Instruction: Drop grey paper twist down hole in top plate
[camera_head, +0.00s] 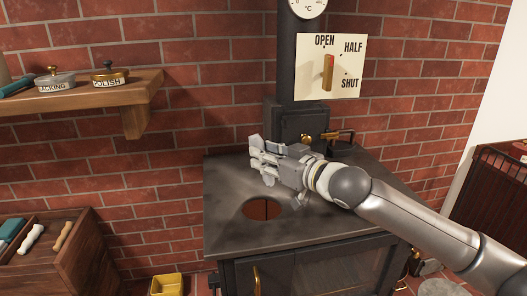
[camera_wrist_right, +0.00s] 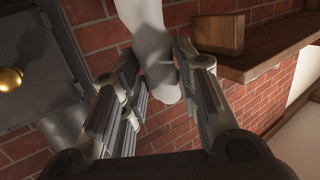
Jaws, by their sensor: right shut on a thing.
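The grey paper twist (camera_wrist_right: 155,60) is a pale, narrow piece between the fingers of my right gripper in the wrist view. Its upper end runs out of that view, and its rounded lower end shows between the fingers. My right gripper (camera_head: 263,162) is shut on it, above the stove's dark top plate (camera_head: 335,205). In the head view the twist is hard to tell from the grey fingers. The round hole (camera_head: 262,208) in the top plate is open, with a reddish inside, a little nearer than the fingertips. My left gripper is not in view.
The flue pipe (camera_head: 288,75) rises behind the gripper, with a brass knob (camera_head: 307,139) at its base. A damper sign (camera_head: 345,80) hangs on it. A wooden shelf (camera_head: 140,90) with tins is at left. A yellow box (camera_head: 167,284) is below.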

